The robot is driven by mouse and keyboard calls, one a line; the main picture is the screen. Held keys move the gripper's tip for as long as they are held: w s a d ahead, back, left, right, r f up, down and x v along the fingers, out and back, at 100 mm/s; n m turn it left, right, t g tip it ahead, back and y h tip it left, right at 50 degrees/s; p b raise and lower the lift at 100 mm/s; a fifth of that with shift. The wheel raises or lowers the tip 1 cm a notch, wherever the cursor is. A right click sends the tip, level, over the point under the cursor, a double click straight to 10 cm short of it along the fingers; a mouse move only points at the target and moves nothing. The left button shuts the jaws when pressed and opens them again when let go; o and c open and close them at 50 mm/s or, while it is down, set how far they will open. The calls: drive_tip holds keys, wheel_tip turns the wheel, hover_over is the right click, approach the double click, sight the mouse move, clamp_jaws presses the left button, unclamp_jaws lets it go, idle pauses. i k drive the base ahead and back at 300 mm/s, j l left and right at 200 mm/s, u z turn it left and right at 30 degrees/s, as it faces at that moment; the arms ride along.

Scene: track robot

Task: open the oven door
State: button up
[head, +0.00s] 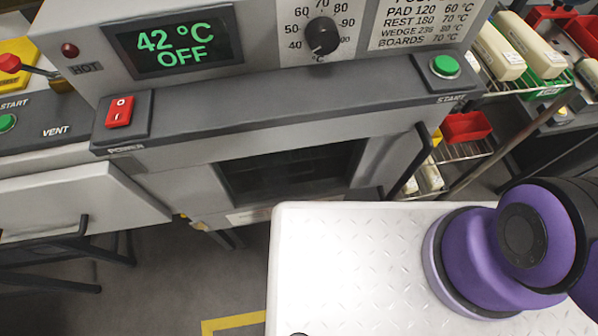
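The grey oven (290,120) stands ahead in the head view, with a green display (182,50) reading 42 °C OFF. Its front door (180,182) has a dark window (290,172) and looks closed, though its lower part is hidden by my white base top. A black bar handle (408,160) stands upright at the door's right side. My purple arm links show at the lower right. My gripper is out of the picture.
A red power switch (120,111), a black dial (322,36) and a green start button (445,67) are on the oven. A wire rack with red bins (464,127) stands at right. Floor shows at lower left.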

sight(391, 146)
drive_tip(key=k+l, duration=0.25)
drive_tip(key=l, duration=0.15)
drive_tip(key=k+l, duration=0.25)
drive_tip(key=l, duration=0.15)
drive_tip(key=k+l, duration=0.25)
drive_tip(key=l, duration=0.15)
drive_tip(key=k+l, duration=0.25)
drive_tip(key=l, duration=0.15)
